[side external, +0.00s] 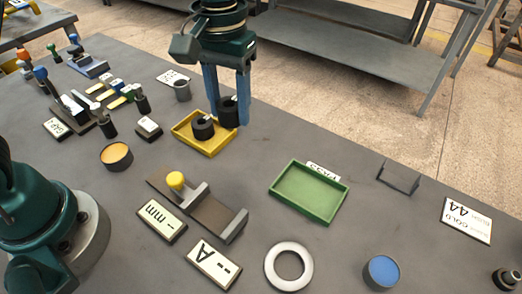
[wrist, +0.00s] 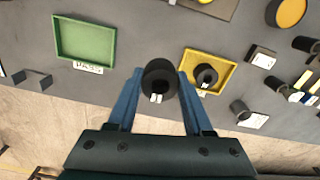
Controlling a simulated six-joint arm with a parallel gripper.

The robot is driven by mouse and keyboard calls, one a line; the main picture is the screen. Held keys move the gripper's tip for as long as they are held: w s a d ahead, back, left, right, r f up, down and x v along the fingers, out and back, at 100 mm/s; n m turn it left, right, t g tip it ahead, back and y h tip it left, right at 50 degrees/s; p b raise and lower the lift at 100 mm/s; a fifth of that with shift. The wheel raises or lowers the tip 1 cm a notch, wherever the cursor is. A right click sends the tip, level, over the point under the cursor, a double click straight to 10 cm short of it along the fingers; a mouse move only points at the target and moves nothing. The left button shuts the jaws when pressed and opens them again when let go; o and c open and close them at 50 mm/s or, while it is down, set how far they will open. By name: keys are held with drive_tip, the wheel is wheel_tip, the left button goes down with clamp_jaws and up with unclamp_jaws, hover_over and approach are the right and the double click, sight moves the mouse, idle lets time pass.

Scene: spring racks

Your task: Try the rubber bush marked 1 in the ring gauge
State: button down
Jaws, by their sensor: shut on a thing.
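My gripper (side external: 228,122) has its blue fingers shut on a black rubber bush (side external: 228,108), held at the right end of the yellow tray (side external: 207,151). In the wrist view the held bush (wrist: 160,78) sits between the fingertips, apart from the tray in that picture, with a small white mark too small to read. A second black bush (side external: 203,130) stands in the yellow tray, also with a white mark that I cannot read. A pale grey ring (side external: 270,266), which looks like the ring gauge, lies flat at the front of the bench, well away from my gripper.
An empty green tray (side external: 309,216) with a PASS label lies right of centre. A slide gauge with a yellow knob (side external: 176,180) and two label plates lie left of the ring. A blue-topped round tin (side external: 382,271) stands right of the ring. Bare bench lies between them.

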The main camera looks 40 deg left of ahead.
drive_tip(key=s+d+f+m, duration=0.1)
drive_tip(key=s+d+m, duration=0.1)
drive_tip(key=d, duration=0.4)
drive_tip(key=s+d+f+m, duration=0.2)
drive_tip(key=s+d, duration=0.3)
drive_tip(key=d, duration=0.1)
drive_tip(key=s+d+f+m, duration=0.2)
drive_tip(key=s+d, duration=0.2)
drive_tip(key=d, duration=0.3)
drive_tip(key=shift+s+f, duration=0.1)
drive_tip(key=shift+f, duration=2.25)
drive_tip(key=shift+f, duration=0.3)
drive_tip(key=shift+c, duration=1.1)
unclamp_jaws()
drive_tip(key=shift+r, duration=2.6)
